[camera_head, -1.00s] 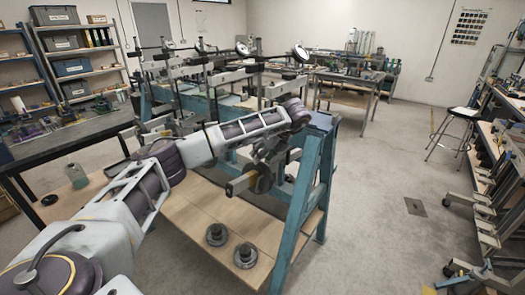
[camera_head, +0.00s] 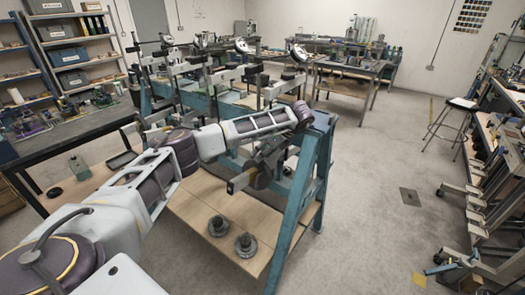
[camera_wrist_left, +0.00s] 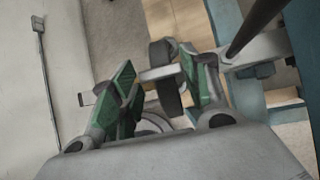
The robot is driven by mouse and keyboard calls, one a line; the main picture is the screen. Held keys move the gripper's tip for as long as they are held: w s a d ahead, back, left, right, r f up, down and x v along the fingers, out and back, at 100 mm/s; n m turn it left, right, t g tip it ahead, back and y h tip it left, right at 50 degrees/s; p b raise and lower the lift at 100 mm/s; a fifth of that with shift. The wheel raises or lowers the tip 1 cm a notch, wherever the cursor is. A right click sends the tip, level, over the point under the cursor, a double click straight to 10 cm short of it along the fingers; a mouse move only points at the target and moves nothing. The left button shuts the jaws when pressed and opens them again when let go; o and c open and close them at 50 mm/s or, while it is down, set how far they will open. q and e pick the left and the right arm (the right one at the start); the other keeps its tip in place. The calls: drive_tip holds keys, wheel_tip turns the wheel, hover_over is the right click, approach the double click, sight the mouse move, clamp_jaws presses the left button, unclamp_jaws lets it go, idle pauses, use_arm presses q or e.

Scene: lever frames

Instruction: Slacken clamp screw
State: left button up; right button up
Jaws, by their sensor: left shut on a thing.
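The clamp screw's dark round knob (camera_wrist_left: 165,78) sits between the green-padded fingers of my left gripper (camera_wrist_left: 163,92) in the left wrist view, with a pale bar crossing it. In the head view my left arm reaches from the left to the blue stand, and the left gripper (camera_head: 266,158) is shut on the knob (camera_head: 261,177). A grey bar end (camera_head: 238,182) sticks out to the left beside it. The arm and fingers hide part of the clamp, and the screw's thread cannot be made out. My right gripper is not in view.
A blue trestle stand (camera_head: 301,200) carries several clamps and dials along its top. Two dark round weights (camera_head: 219,225) rest on its wooden lower shelf (camera_head: 190,203). A dark workbench (camera_head: 75,135) stands at the left. The floor to the right is open up to a stool (camera_head: 452,122).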

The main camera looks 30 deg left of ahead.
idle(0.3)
use_arm(q)
drive_tip(key=o, duration=1)
drive_tip(key=shift+r, duration=0.1)
drive_tip(key=shift+v, duration=5.85)
drive_tip(key=shift+d, duration=0.1)
